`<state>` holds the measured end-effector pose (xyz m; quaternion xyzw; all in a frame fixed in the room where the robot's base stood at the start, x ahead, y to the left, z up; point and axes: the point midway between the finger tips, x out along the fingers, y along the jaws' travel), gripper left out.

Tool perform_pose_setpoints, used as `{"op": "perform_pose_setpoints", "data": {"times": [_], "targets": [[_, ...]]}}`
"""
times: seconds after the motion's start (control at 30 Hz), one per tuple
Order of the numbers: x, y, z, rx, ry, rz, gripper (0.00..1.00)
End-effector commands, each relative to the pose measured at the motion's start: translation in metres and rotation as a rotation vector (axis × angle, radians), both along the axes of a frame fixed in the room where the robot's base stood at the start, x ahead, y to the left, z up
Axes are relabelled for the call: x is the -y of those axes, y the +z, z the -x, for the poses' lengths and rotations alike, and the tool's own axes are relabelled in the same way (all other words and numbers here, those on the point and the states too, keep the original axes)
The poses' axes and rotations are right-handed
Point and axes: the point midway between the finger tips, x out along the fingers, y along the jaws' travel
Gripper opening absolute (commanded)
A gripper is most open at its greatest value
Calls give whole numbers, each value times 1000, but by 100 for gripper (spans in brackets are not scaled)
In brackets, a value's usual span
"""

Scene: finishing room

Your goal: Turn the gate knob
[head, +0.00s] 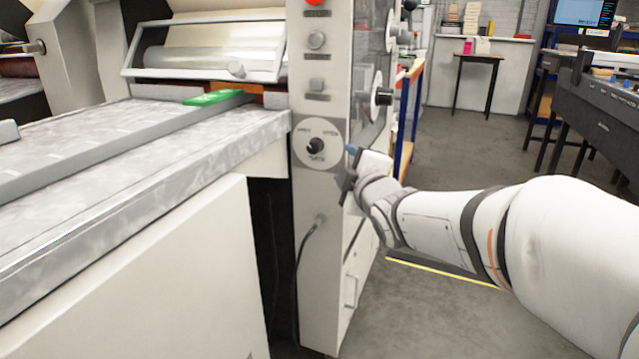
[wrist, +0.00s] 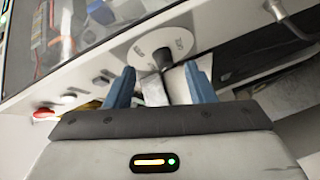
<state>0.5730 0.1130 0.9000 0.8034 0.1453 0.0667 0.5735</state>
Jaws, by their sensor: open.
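The gate knob (head: 316,146) is a small black knob at the centre of a round pale dial plate (head: 304,159) on the front of the machine's upright column. My gripper (head: 350,152) is just right of the dial in the head view, its blue fingertips partly showing. In the wrist view the dark knob (wrist: 163,58) shows between and slightly beyond the two blue fingers of my open gripper (wrist: 160,70). The fingers stand apart, with nothing held. I cannot tell whether either touches the knob. The dial's lettering is too blurred to read.
A red button (head: 314,2) and other controls sit above the dial. A black-centred round fitting (head: 381,96) protrudes from the column's side. A cable (head: 306,250) hangs below the dial. The long feed table (head: 130,165) lies left; open floor lies right.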

Motion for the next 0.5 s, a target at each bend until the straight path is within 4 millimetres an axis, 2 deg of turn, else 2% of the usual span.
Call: {"op": "perform_pose_setpoints", "data": {"times": [0.03,0.2,0.33,0.5], "targets": [[-9,-17,-3,52,29,24,49],[-27,-16,-7,188,90,86,49],[-34,-13,-11,225,106,102,49],[-44,-10,-30,229,109,105,49]]}}
